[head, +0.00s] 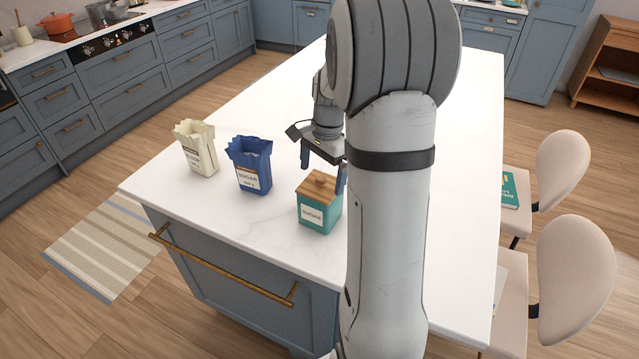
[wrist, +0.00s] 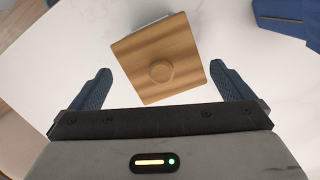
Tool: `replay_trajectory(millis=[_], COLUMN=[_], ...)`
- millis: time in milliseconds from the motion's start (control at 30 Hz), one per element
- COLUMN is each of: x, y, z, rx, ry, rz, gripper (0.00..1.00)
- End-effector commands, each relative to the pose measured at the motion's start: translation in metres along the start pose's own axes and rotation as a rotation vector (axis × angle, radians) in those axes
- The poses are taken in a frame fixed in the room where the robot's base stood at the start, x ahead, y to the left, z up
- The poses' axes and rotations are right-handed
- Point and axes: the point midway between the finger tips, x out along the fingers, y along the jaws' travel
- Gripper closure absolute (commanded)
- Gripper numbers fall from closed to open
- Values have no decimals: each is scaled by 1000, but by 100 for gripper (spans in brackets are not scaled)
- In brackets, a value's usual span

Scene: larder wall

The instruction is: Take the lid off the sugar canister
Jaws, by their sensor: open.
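The sugar canister (head: 318,215) is a teal square box with a white label reading SUGAR. It stands upright on the white island top. Its wooden lid (head: 319,183) with a round knob is on it; the lid also shows from above in the wrist view (wrist: 183,50), turned slightly relative to the jaws. My gripper (head: 322,170) is open above and just behind the canister. In the wrist view the two blue fingers (wrist: 160,88) stand wide apart, with the lid's near edge and knob between them. My arm hides part of the island to the right of the canister.
A blue paper sugar bag (head: 250,167) and a cream paper bag (head: 197,150) stand open-topped to the left of the canister. The white island top (head: 245,225) is clear in front of them. Chairs (head: 565,270) stand along the right side.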

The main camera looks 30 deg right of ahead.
Motion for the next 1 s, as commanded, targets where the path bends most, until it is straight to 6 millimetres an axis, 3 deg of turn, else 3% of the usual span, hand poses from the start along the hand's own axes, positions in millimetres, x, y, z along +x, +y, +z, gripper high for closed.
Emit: replay_trajectory(millis=[133, 400, 733, 1000], x=[16, 20, 20, 17], y=[0, 0, 0, -1], z=[0, 0, 0, 1], rx=[-1, -2, -3, -3], ry=[-1, 1, 1, 2], rz=[1, -1, -1, -2], gripper=[0, 0, 26, 28])
